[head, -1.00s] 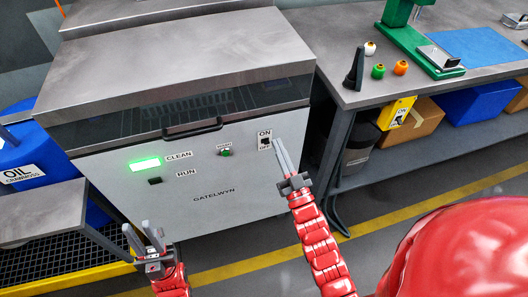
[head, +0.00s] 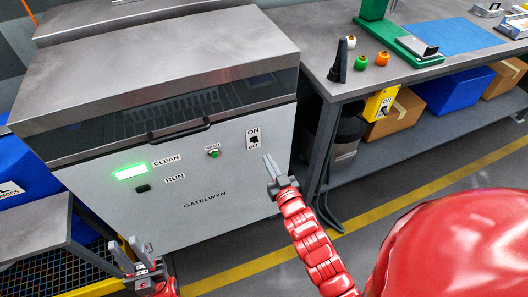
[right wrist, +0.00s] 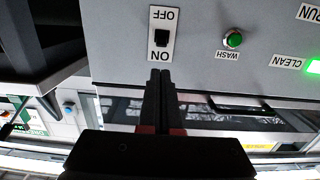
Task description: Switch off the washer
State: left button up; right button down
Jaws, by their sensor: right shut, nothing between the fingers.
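The washer (head: 215,175) is a grey metal cabinet marked GATELWYN, with a dark lid front and a bar handle. Its black ON/OFF switch (head: 254,140) is at the right of the front panel. It shows upside down in the right wrist view (right wrist: 162,43); its rocker position is too small to tell. The CLEAN light (head: 130,172) glows green; the RUN light (head: 143,188) is dark. My right gripper (head: 269,157) is shut and empty, its tips just below and right of the switch, apart from it. My left gripper (head: 124,246) is open and empty, low at left.
A green WASH button (head: 213,153) sits left of the switch. A workbench (head: 310,50) with a green press and small coloured-top pieces stands at right. A yellow box with its own ON switch (head: 380,103) hangs under it. A grey side table (head: 35,220) is at left.

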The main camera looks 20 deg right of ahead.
aim_at(255, 140)
jog(key=w, duration=0.4)
jog(key=w+p, duration=0.1)
jog(key=w, duration=0.4)
jog(key=shift+a+f, duration=0.15)
jog(key=shift+a, duration=0.05)
jog(key=shift+f, duration=0.1)
jog(key=shift+f, duration=0.1)
jog(key=shift+s+b, duration=0.1)
jog(key=shift+b, duration=0.2)
jog(key=shift+s+f+b, duration=0.1)
jog(key=shift+f+b, duration=0.05)
jog(key=shift+b, duration=0.4)
